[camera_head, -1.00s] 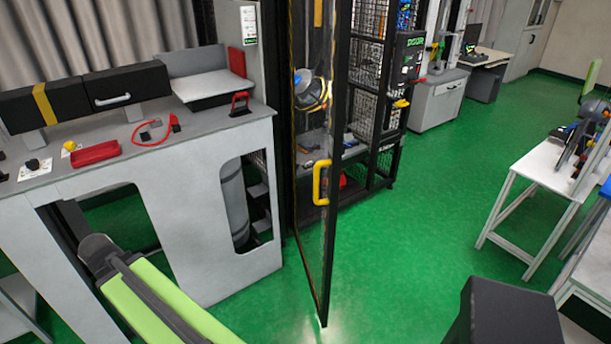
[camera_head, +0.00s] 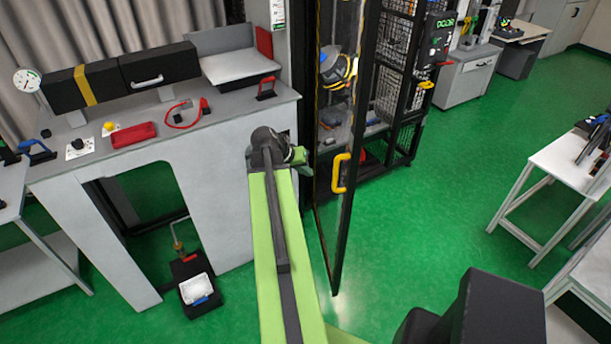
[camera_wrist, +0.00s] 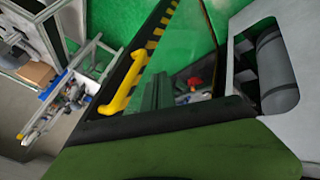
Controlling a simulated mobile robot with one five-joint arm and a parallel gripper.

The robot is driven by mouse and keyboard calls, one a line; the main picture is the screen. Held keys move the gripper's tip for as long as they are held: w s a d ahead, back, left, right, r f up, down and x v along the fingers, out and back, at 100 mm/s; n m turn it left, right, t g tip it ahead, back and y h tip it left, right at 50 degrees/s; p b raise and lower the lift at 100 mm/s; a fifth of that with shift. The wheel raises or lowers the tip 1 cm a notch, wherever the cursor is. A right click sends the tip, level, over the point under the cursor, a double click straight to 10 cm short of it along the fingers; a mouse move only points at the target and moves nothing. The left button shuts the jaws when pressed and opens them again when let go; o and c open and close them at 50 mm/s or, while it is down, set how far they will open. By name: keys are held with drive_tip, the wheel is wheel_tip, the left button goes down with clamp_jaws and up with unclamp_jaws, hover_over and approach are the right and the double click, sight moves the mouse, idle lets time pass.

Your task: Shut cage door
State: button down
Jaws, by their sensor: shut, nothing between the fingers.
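The cage door (camera_head: 360,120) is a tall clear panel in a dark frame, standing open with its free edge toward me. Its yellow handle (camera_head: 341,173) is on that edge. In the wrist view, the yellow handle (camera_wrist: 124,82) is left of centre, beside a yellow-and-black striped door edge. My gripper (camera_head: 303,172) is shut and empty, just left of the door in the head view. It is apart from the handle; I cannot tell whether it touches the panel. Its fingers (camera_wrist: 156,88) appear dark green in the wrist view.
A grey bench (camera_head: 225,115) on the left holds a red tray (camera_head: 133,135), a red cable and black boxes. Its side is close to my arm. A white table (camera_head: 560,165) stands at the right. Green floor (camera_head: 430,215) right of the door is clear.

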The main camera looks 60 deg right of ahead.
drive_tip(key=s+d+f+b, duration=0.3)
drive_tip(key=s+d+f, duration=0.1)
drive_tip(key=s, duration=0.1)
drive_tip(key=shift+d+f, duration=0.2)
drive_tip(key=shift+d, duration=0.05)
